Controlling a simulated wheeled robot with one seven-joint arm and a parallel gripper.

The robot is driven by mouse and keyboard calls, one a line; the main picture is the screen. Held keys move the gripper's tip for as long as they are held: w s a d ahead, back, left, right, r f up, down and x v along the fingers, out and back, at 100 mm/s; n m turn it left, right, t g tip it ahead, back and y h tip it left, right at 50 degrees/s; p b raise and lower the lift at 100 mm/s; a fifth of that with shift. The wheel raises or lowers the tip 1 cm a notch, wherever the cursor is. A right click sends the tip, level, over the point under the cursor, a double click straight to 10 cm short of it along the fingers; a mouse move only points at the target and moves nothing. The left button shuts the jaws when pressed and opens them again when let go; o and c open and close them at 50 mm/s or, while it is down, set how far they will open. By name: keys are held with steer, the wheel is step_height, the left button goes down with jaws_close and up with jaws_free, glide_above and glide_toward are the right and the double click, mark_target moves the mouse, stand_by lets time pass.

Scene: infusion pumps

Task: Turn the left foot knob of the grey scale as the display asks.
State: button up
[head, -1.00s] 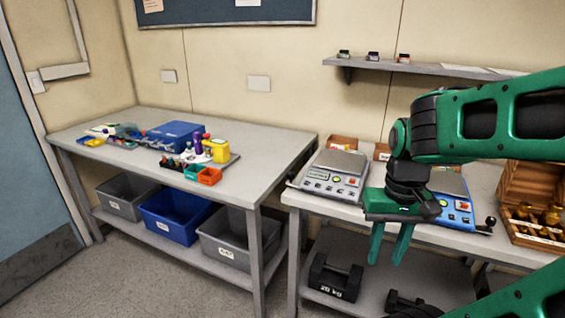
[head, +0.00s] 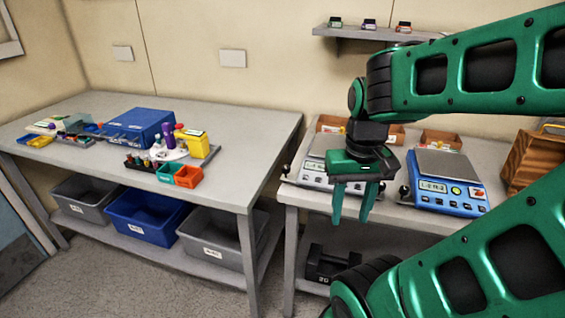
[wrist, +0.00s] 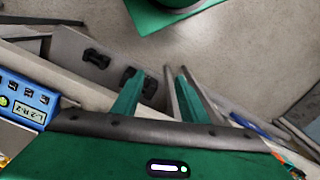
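The grey scale (head: 312,180) stands on the right-hand bench in the head view, its right part hidden behind my gripper. Its display (head: 316,166) is partly visible but too small to read surely. A dark foot knob (head: 286,170) shows at its left front corner. My gripper (head: 353,212) is open and empty, with its green fingers pointing down in front of the bench edge, right of that knob and apart from it. The fingers (wrist: 160,95) also show spread apart in the wrist view, with nothing between them. The grey scale is not clearly seen there.
A blue scale (head: 450,198) stands to the right, with a dark knob (head: 404,191) at its left; it also shows in the wrist view (wrist: 20,100). Small wooden boxes stand behind. A weight (head: 328,264) lies on the lower shelf. The left table (head: 90,165) holds boxes and bottles.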

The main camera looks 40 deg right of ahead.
steer(key=w+d+r+m, duration=0.25)
steer(key=w+r, duration=0.25)
steer(key=w, duration=0.5)
steer(key=m, duration=0.4)
glide_toward(286, 166)
step_height(286, 166, down, 8)
steer(key=shift+s+a+f, duration=0.15)
steer(key=shift+s+f, duration=0.05)
steer(key=shift+c, duration=0.5)
jaws_close()
